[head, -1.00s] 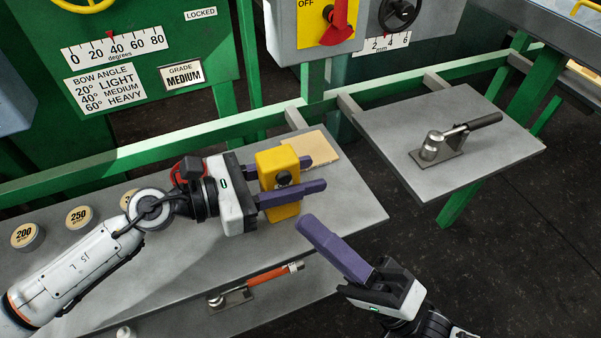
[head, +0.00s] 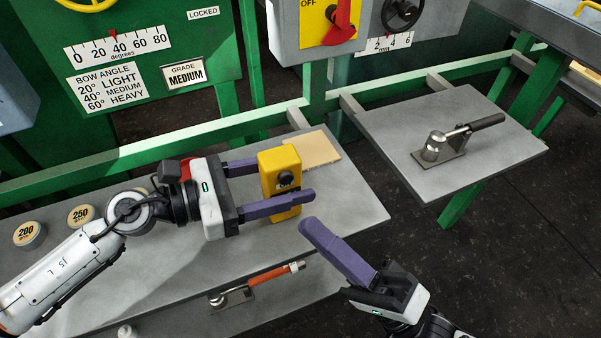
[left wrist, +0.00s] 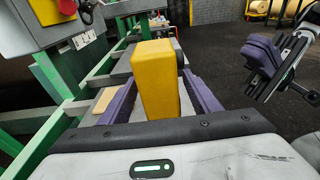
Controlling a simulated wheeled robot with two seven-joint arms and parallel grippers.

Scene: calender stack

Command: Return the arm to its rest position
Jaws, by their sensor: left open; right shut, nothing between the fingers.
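My left gripper (head: 277,186) is open above the grey bench, with its purple fingers pointing right. A yellow block-shaped device (head: 276,166) with a black knob stands upright on the bench between the outer parts of the fingers. In the left wrist view the yellow device (left wrist: 156,80) stands between the two fingers, and a gap shows on its left side; contact on its right side is hard to tell. My right gripper (head: 312,228) is shut and empty, in front of the bench's right end.
The grey bench (head: 350,205) holds a tan pad (head: 316,149) and round weights (head: 28,233) at left. A lower shelf carries an orange-handled tool (head: 270,283). A side plate (head: 470,175) bears a black-handled tool (head: 455,140). Green machine frames stand behind. Dark floor is clear at right.

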